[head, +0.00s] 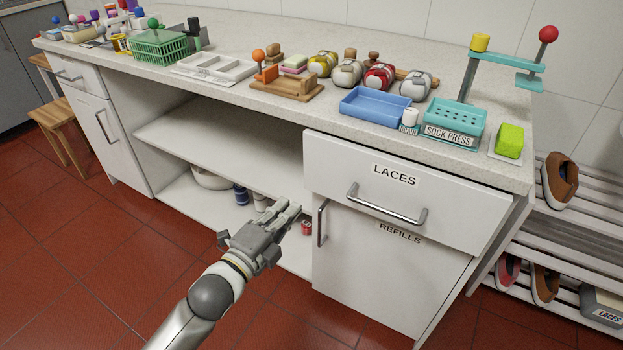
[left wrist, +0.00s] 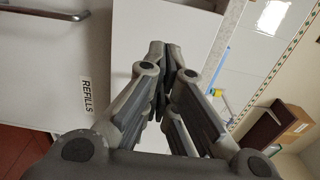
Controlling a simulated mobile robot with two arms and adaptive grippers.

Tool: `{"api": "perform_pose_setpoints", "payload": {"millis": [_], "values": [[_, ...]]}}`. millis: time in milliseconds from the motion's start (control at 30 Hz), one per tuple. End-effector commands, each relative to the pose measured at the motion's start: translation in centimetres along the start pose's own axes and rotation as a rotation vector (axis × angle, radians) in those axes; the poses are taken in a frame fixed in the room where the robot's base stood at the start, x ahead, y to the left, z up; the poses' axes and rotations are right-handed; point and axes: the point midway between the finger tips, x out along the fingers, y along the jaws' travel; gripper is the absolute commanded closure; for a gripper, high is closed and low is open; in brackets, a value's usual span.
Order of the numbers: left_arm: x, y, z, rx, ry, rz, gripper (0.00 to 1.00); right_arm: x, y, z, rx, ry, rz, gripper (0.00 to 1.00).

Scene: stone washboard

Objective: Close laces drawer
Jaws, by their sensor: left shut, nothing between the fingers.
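The laces drawer (head: 345,172), with a white front, a "LACES" label and a grey bar handle (head: 387,207), is at the right end of the bench in the head view. Its front seems to stand out a little past the door below; how far is hard to tell. In the left wrist view, the closed fingers (left wrist: 165,62) point over a white panel beside the "REFILLS" door (left wrist: 60,50). My right gripper is not in view.
The "REFILLS" door (head: 365,270) with its upright handle (head: 321,222) is below the drawer. Open shelves (head: 220,150) lie to its left. A blue tray (head: 372,106) and sock press (head: 455,125) stand above. A shoe rack (head: 575,250) is at right; the red floor in front is clear.

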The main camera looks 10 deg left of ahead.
Motion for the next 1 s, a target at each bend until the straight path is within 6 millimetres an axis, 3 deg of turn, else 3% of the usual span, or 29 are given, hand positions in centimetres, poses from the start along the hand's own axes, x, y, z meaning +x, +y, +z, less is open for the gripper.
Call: {"api": "perform_pose_setpoints", "payload": {"millis": [600, 800, 1000], "values": [[10.1, 0.0, -0.1, -0.001, 0.000, -0.001, 1.00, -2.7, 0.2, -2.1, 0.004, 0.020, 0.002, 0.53], [11.7, 0.1, 0.0, 0.000, 0.000, 0.001, 1.00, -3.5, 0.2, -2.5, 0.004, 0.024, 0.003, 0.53], [12.0, 0.1, -0.1, 0.000, 0.000, 0.001, 1.00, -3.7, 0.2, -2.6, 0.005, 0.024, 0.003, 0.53]]}}
